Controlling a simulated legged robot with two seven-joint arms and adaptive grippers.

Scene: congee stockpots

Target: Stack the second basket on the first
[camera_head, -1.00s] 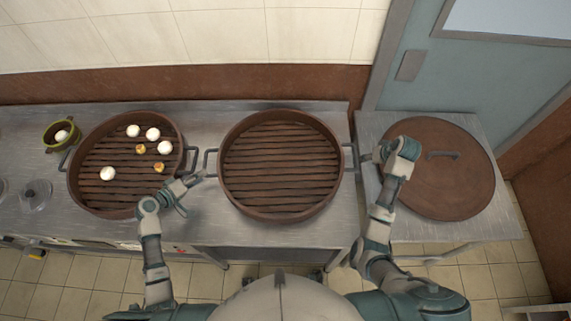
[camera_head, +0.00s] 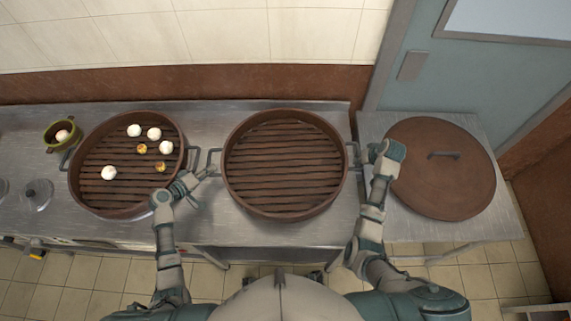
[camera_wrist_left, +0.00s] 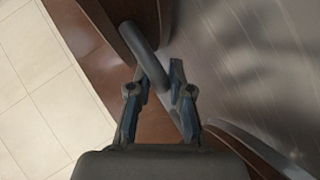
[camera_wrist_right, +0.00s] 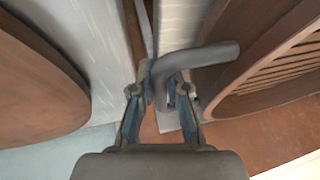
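The first basket (camera_head: 73,187) is a round brown steamer on the counter at the left, with white buns and small yellow-orange pieces on its slats. The second basket (camera_head: 285,165) is round, brown and empty, in the middle of the head view. My left gripper (camera_head: 207,174) is closed around its left handle, a grey bar between the fingers in the left wrist view (camera_wrist_left: 147,52). My right gripper (camera_head: 364,157) is closed around the right handle, also between the fingers in the right wrist view (camera_wrist_right: 205,57). I cannot tell whether the second basket is clear of the counter.
A round brown lid (camera_head: 440,185) with a dark handle lies on the side table (camera_head: 500,222) at the right. A green bowl (camera_head: 53,143) with a white piece stands left of the first basket. A wall (camera_head: 200,80) runs behind the counter.

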